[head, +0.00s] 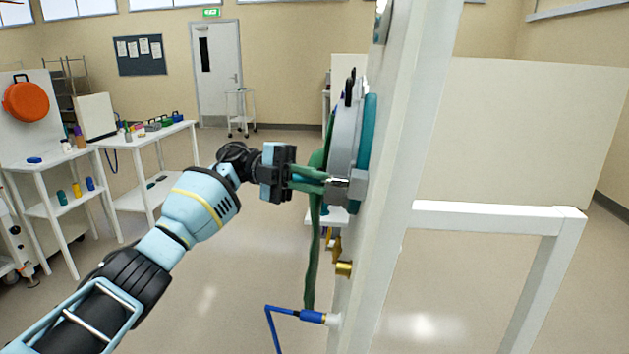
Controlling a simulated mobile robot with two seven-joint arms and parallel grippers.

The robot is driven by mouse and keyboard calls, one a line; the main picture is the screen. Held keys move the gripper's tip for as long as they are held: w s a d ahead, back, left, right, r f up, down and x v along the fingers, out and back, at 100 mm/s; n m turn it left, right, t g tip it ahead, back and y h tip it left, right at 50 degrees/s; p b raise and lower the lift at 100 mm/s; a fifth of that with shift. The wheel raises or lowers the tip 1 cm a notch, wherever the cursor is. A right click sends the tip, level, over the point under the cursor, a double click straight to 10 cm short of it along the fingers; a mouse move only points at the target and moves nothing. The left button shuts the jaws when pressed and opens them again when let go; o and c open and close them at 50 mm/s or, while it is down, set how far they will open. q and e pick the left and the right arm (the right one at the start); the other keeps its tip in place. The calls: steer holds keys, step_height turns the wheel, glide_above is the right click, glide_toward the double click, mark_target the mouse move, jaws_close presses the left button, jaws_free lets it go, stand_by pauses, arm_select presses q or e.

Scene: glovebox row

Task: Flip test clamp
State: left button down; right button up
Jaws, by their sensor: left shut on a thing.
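My left gripper (322,181) reaches in from the left and is shut at the metal clamp (338,189) on the edge of a round grey port ring (344,150). The ring is seen nearly edge-on, with a teal rim (366,140) on its right, against an upright white panel. The fingertips meet the clamp's left side; the exact grip is partly hidden. A green glove (313,250) hangs down from the port, just behind and below the fingers. My right gripper is not in view.
The white frame post (395,130) stands close right of the port. A brass fitting (344,269) and a blue hose piece (312,316) stick out below. White tables (150,140) with small items stand at the far left. The floor between is clear.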

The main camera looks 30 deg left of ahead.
mark_target(300, 179)
arm_select(q)
steer(key=c, duration=1.4)
jaws_free()
steer(key=shift+c, duration=0.2)
